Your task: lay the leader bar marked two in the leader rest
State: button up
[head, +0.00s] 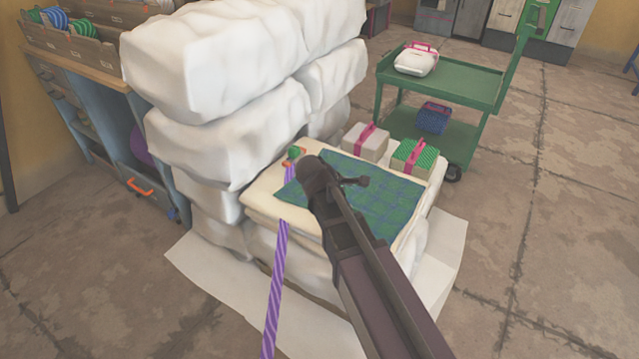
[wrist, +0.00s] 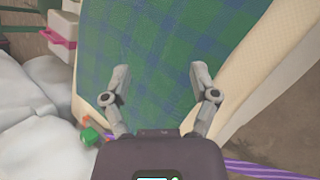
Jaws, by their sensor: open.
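My gripper (wrist: 161,75) is open and empty above a green and blue plaid cloth (wrist: 150,40). In the head view the cloth (head: 385,195) lies on a cream pad on a low white bale. A small green piece (head: 294,153) with orange parts sits at the pad's far left corner, at the upper end of a purple striped strap (head: 275,285). The green piece also shows in the wrist view (wrist: 90,135), left of and below my fingers. I cannot make out a mark two, and cannot tell which part is the leader bar or the leader rest.
Tall stacked white bales (head: 215,60) stand left of and behind the pad. Two strapped bundles, one pale (head: 360,148) and one green (head: 405,160), sit at its back edge. A green cart (head: 455,82) stands behind. The floor at right is clear.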

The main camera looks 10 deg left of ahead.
jog(key=s+d+f+m+g, duration=0.1)
jog(key=d+m, duration=0.1)
jog(key=d, duration=0.1)
jog(key=s+d+f+m+g+y, duration=0.1)
jog(key=s+d+m, duration=0.1)
jog(key=d+m, duration=0.1)
jog(key=s+d+f+m+g+y+b, duration=0.1)
jog(key=d+f+m, duration=0.1)
jog(key=d, duration=0.3)
jog(key=shift+s+d+f+m, duration=0.15)
jog(key=shift+d+m, duration=0.1)
jog(key=shift+m, duration=0.15)
jog(key=s+d+f+m+g+y+b, duration=0.1)
jog(key=s+d+f+m+g+y, duration=0.1)
jog(key=s+d+m, duration=0.4)
jog(key=d+m+y, duration=0.1)
jog(key=d+m, duration=0.2)
jog(key=shift+s+f+m+y, duration=0.25)
jog(key=shift+s+m+y, duration=0.05)
jog(key=shift+s+y, duration=0.1)
jog(key=shift+c, duration=1.4)
jog(key=shift+w, duration=0.15)
